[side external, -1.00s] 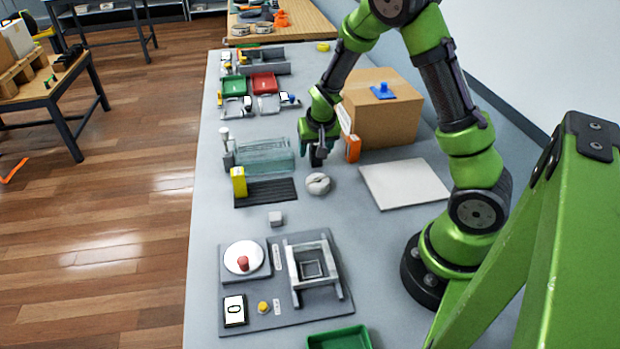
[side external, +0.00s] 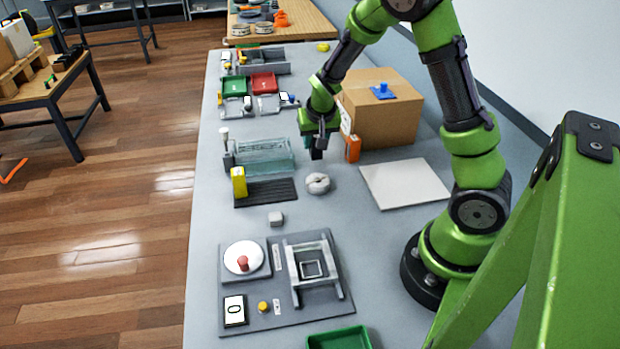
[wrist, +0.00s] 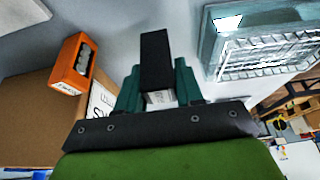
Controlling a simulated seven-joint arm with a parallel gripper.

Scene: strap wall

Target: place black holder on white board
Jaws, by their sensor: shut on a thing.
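The black holder (wrist: 157,62) is a dark block held between the fingers of my gripper (wrist: 158,92) in the wrist view. In the side view the dark holder (side external: 316,153) hangs below my gripper (side external: 318,138), seemingly above the table, left of the orange box. My gripper is shut on it. The white board (side external: 404,184) is a flat pale square lying on the table to the right and nearer the camera, with nothing on it.
An orange box (side external: 353,149) stands close to my gripper, beside a cardboard box (side external: 385,115) with a blue item on top. A clear glassy bin (side external: 265,157) is to the left.

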